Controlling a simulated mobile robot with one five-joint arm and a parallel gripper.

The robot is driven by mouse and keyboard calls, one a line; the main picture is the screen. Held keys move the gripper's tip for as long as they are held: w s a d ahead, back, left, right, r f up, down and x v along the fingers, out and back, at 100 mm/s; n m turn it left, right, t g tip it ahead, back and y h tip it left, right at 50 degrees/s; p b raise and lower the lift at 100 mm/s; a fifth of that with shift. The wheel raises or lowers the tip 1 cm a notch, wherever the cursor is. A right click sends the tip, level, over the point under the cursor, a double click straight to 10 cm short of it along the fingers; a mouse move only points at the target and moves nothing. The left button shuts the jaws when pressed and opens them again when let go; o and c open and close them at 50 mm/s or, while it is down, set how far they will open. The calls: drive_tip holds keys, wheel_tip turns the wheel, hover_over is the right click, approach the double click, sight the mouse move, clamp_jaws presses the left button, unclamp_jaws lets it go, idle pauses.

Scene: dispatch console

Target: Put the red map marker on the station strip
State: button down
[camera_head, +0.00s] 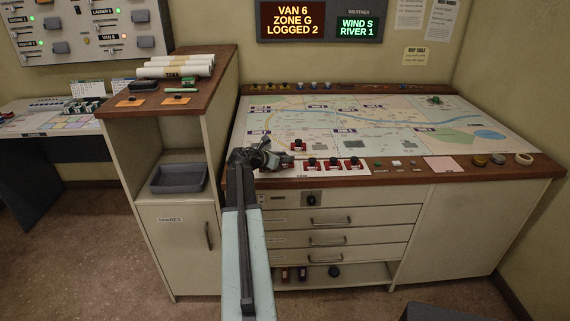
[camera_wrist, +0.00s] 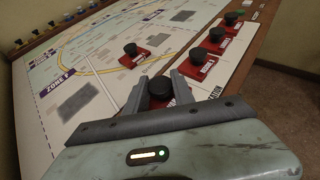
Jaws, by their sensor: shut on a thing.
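My gripper (camera_head: 265,157) is at the left part of the map table's front edge. In the wrist view its two fingers (camera_wrist: 158,88) are shut around a red marker with a black knob (camera_wrist: 160,92). The marker's lower part is partly hidden by the fingers, and I cannot tell whether it touches the surface. The pale station strip (camera_head: 303,173) runs along the table's front, with several red markers standing in a row on it, such as this one (camera_wrist: 200,63). Another red marker (camera_head: 299,145) stands on the map behind the strip; it also shows in the wrist view (camera_wrist: 132,57).
The map (camera_head: 390,125) covers most of the tabletop. A green piece (camera_head: 435,100) stands at its far right. Small items, a pink note (camera_head: 440,164) and a tape roll (camera_head: 524,159) lie along the front edge. A taller wooden-topped cabinet (camera_head: 165,225) stands close on the left.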

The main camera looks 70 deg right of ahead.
wheel_tip(320, 180, down, 2)
drive_tip(key=shift+f+b, duration=0.15)
drive_tip(key=shift+b, duration=0.25)
drive_tip(key=shift+r, duration=0.25)
drive_tip(key=shift+f, duration=0.2)
drive_tip(key=c, duration=1.1)
unclamp_jaws()
drive_tip(key=shift+o, duration=0.2)
drive_tip(key=shift+r, duration=0.1)
drive_tip(key=shift+r+p, duration=0.25)
drive_tip(key=shift+p, duration=0.2)
drive_tip(key=p+v, duration=0.4)
drive_tip(key=v, duration=0.8)
drive_tip(key=shift+s, duration=0.1)
drive_tip(key=shift+f, duration=0.1)
